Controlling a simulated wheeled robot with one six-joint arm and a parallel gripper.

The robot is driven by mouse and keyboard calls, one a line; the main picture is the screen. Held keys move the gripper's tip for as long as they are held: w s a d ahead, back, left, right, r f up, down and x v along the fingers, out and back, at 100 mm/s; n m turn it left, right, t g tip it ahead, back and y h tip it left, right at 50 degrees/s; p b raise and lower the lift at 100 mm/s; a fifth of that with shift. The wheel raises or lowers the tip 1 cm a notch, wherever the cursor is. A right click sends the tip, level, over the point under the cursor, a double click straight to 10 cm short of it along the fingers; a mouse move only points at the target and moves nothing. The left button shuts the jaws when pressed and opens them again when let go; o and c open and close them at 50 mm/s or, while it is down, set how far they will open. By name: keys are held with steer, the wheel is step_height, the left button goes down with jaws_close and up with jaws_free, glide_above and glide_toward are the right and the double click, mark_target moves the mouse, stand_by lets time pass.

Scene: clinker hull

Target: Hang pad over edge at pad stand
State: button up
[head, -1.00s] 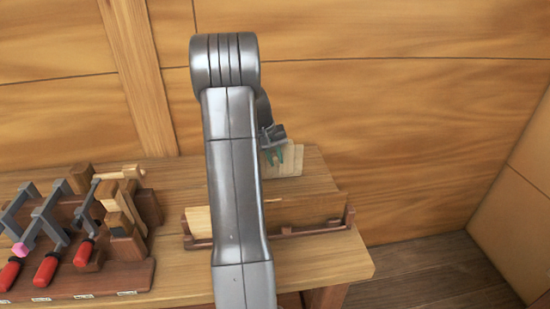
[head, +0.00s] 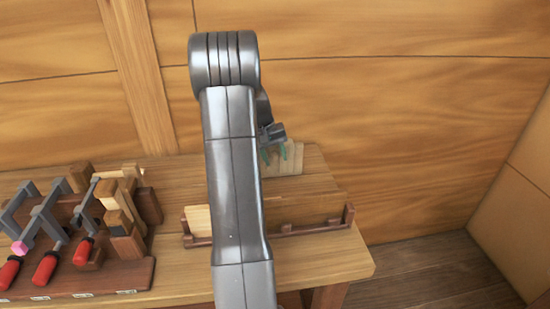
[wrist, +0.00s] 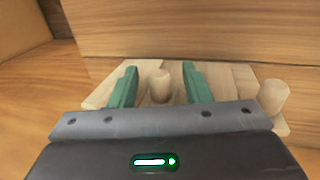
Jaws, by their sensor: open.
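A pale wooden piece with upright round pegs (wrist: 243,84) stands at the back of the bench, close to the wall. It also shows in the head view (head: 292,160), partly hidden by my arm. My gripper (wrist: 158,72) has green fingers that are apart, one on each side of a round peg (wrist: 160,87). I cannot tell whether the fingers touch it. The gripper also shows in the head view (head: 274,154), in front of the pale piece. I cannot make out a separate pad, nor tell whether the pale piece is the pad stand.
A low dark-railed tray (head: 290,231) holding planks lies nearer, partly behind my arm. A rack (head: 120,279) with several red-handled clamps (head: 45,268) and wooden blocks fills the bench's left. The bench's front right (head: 335,262) is clear. A wooden wall (head: 400,130) rises behind.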

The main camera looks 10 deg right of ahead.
steer(key=b+v, duration=0.1)
steer(key=v, duration=1.2)
steer(key=shift+r, duration=0.15)
steer(key=p+x, duration=0.1)
steer(key=x, duration=1.2)
steer(key=shift+f, duration=0.4)
steer(key=shift+r, duration=0.2)
